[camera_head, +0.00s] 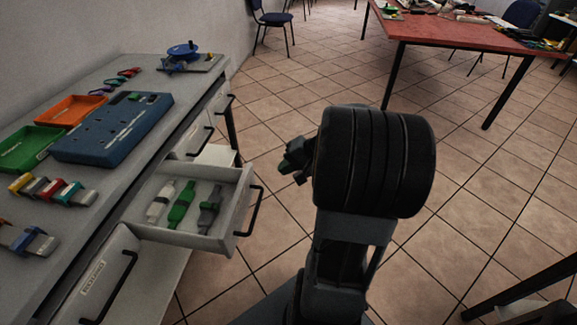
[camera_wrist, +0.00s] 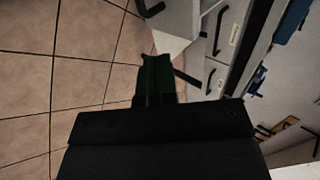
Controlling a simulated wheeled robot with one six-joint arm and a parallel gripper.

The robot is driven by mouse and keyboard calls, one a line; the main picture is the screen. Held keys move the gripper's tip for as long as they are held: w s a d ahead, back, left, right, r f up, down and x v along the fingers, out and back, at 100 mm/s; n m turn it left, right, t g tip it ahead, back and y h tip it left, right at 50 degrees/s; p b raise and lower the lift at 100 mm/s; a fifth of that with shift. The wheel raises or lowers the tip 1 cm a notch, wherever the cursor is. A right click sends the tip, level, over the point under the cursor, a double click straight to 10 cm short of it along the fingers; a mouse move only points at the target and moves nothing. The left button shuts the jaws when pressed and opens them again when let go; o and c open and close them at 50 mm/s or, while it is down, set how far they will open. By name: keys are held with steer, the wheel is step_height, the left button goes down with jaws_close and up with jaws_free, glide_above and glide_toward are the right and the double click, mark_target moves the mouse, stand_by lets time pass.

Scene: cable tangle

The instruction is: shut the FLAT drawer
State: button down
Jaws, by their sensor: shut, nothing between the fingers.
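One drawer (camera_head: 184,236) of the grey bench stands pulled out, with a white, a green and a grey connector lying in it. Its black bar handle (camera_head: 250,212) is on the front face. No FLAT label can be read on it, as its front faces away. My gripper (camera_head: 290,160) is shut and empty, to the right of the open drawer and apart from it, with the big dark wrist behind it. In the wrist view my gripper (camera_wrist: 156,62) points up toward a pale drawer corner (camera_wrist: 172,40) and its dark handle (camera_wrist: 150,8).
A nearer drawer front (camera_head: 92,277) carries a label too small to read. Farther handles (camera_head: 203,140) belong to drawers that look shut. The bench top holds an orange tray (camera_head: 72,111), a green tray (camera_head: 28,148) and a blue case (camera_head: 112,130). Tiled floor is free right of the drawer; a red table (camera_head: 470,32) stands beyond.

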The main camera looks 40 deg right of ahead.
mark_target(250, 177)
steer(key=x, duration=0.2)
steer(key=b+x, duration=0.1)
steer(key=x, duration=0.2)
steer(key=a+r+x, duration=0.1)
steer(key=x, duration=0.2)
steer(key=shift+w+r+b, duration=0.15)
steer(key=shift+w+b, duration=0.2)
steer(key=shift+w+a, duration=0.45)
steer(key=shift+w, duration=0.1)
steer(key=shift+w, duration=0.1)
